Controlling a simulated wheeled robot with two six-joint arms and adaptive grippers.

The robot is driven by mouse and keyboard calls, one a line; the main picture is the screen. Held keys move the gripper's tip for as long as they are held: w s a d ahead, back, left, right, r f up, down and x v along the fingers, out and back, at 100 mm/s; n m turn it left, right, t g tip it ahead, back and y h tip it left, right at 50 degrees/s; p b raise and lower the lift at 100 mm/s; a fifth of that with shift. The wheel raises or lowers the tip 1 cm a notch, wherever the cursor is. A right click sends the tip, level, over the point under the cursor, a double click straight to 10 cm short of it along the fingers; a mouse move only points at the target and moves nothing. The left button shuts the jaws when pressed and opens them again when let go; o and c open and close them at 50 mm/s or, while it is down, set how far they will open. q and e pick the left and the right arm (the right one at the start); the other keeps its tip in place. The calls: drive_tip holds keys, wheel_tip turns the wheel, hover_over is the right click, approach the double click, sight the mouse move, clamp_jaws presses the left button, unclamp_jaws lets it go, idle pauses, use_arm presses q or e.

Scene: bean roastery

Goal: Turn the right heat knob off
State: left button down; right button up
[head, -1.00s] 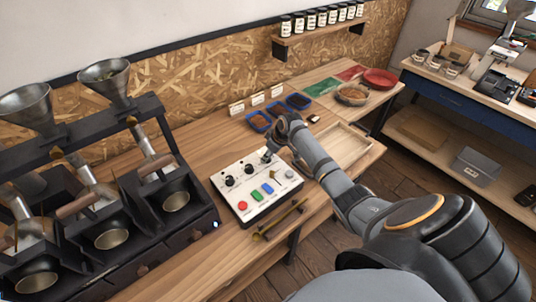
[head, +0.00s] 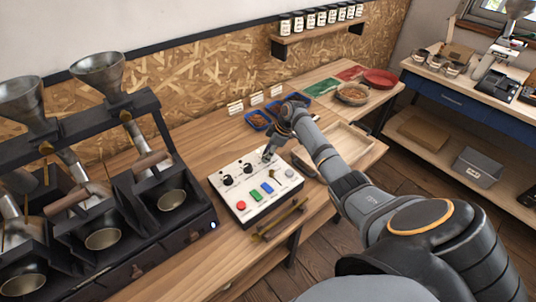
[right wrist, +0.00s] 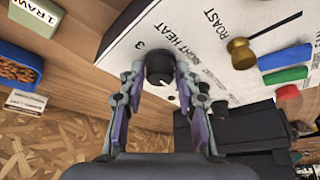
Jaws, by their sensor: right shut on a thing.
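The white control panel (head: 240,200) lies on the wooden bench, with black knobs along its far edge. In the right wrist view, the black right heat knob (right wrist: 160,67) stands beside the printed words "RIGHT HEAT" and a "3", with a small white mark on its side. My right gripper (head: 268,157) reaches down to the panel's far right corner. In the right wrist view its two fingers (right wrist: 160,84) sit on either side of the knob and are shut on it. In the head view the gripper mostly hides this knob. My left gripper is out of view.
A brass lever (right wrist: 241,53) marked "ROAST" and coloured buttons (head: 255,195) sit near the knob. The left knob (head: 228,180) and middle knob (head: 248,168) are close by. The black roaster (head: 150,215) stands left; blue bean trays (head: 257,121) are behind.

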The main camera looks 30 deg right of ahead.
idle(0.3)
drive_tip(key=o, duration=1.2)
drive_tip(key=shift+c, duration=0.2)
drive_tip(key=shift+r, duration=0.1)
drive_tip(key=v, duration=1.1)
drive_tip(key=shift+r, duration=0.4)
